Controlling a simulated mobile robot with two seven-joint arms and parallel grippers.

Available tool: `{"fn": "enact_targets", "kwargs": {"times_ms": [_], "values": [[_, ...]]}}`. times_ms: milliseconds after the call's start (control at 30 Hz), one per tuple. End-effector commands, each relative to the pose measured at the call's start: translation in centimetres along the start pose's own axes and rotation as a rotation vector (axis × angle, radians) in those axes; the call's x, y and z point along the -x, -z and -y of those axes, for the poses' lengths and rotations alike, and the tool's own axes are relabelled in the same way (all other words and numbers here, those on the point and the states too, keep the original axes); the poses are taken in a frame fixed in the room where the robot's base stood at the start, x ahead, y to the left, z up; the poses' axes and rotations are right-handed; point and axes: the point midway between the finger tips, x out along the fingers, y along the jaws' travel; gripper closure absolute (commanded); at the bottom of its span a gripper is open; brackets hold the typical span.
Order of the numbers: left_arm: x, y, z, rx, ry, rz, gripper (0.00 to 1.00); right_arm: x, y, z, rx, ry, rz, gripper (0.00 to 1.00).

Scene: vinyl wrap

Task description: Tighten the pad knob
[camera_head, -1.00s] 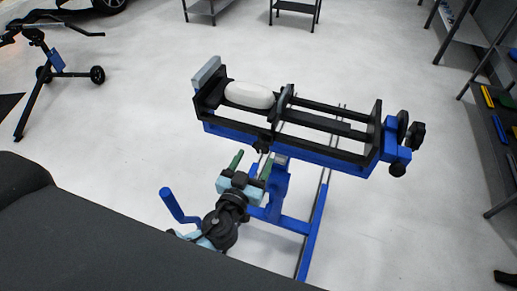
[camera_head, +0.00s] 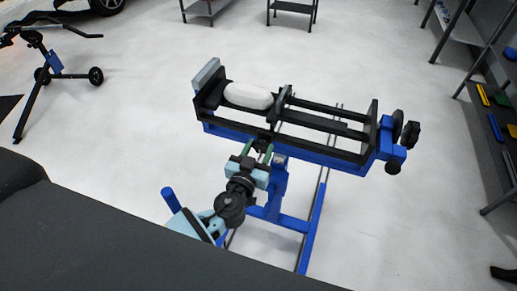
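The stand is a blue and black clamp frame (camera_head: 325,155) on a blue post, with a white rounded pad (camera_head: 248,95) lying in its left part. A small dark knob (camera_head: 264,139) sits under the front rail, below the pad, and is partly hidden by my gripper. My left gripper (camera_head: 257,151) reaches up from below with its green fingertips at this knob. The fingers look apart, one to each side; whether they touch the knob I cannot tell. My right gripper is not in view.
Black knobs (camera_head: 410,134) stick out at the frame's right end, with another below (camera_head: 393,168). The blue base (camera_head: 314,228) stands on a light floor with free room around it. A wheeled black stand (camera_head: 50,75) is at left, shelves (camera_head: 490,125) at right.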

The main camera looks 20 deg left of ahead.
Motion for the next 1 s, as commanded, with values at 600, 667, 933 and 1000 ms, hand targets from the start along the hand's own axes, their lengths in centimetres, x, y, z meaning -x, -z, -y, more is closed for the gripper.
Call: {"fn": "enact_targets", "kwargs": {"times_ms": [600,667,933,1000], "values": [[0.1,-0.4,-0.1,-0.142,0.002,0.002,0.8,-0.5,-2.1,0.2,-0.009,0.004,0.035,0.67],[0.1,-0.4,-0.1,-0.185,0.003,0.002,0.8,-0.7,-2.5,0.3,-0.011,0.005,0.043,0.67],[0.0,-0.2,-0.2,-0.427,0.004,0.0,0.8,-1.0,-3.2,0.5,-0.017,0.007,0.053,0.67],[0.0,-0.1,-0.2,-0.494,0.005,0.0,0.8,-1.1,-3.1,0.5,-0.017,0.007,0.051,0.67]]}}
